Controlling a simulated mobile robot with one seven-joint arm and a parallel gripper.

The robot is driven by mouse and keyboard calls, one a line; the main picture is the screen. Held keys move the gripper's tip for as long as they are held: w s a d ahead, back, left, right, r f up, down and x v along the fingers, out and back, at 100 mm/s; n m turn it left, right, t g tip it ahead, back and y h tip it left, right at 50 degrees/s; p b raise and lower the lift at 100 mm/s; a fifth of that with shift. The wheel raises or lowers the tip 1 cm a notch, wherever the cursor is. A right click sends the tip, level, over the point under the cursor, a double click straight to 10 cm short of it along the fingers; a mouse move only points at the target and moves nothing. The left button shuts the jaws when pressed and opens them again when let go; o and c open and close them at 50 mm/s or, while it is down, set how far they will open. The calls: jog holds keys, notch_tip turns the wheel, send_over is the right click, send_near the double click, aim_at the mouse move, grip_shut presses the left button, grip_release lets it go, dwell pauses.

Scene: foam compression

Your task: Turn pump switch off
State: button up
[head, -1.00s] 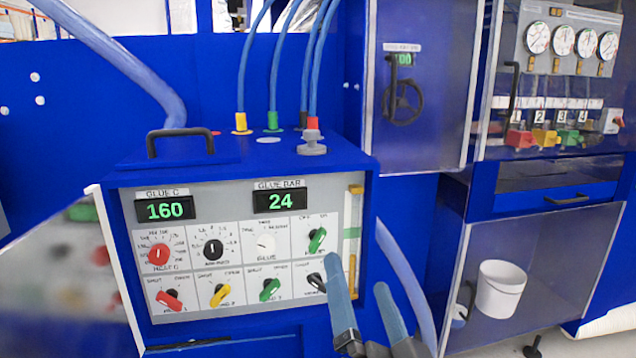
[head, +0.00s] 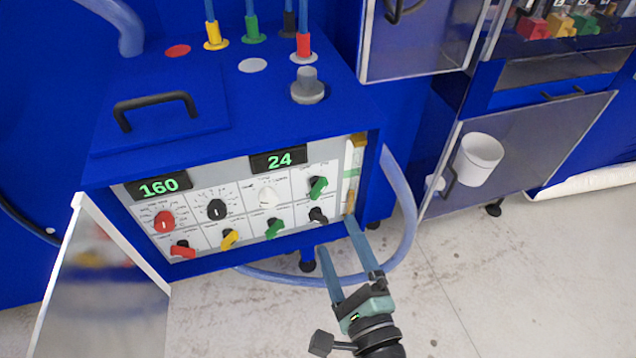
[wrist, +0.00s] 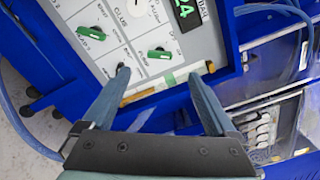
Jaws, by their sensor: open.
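The pump switch (head: 318,187) is a green knob in the upper row at the right end of the glue unit's grey panel (head: 205,190). It sits tilted on its dial. In the wrist view the pump switch (wrist: 159,53) shows just past the fingertips, between their lines. My gripper (head: 337,234) is open and empty. It is in front of and below the panel's right end, apart from the switch. In the wrist view my gripper (wrist: 160,73) has its two blue fingers spread wide.
A black knob (head: 317,215) sits just below the pump switch, and a second green knob (head: 274,228) is lower left. A sight tube (head: 352,175) edges the panel. A blue hose (head: 405,215) loops at the right. A bucket (head: 478,158) stands behind the cabinet's clear door.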

aim_at(318, 193)
jog(key=p+x, duration=0.1)
jog(key=x, duration=0.9)
jog(key=shift+w+a, duration=0.15)
jog(key=shift+w, duration=0.1)
jog(key=c, duration=1.4)
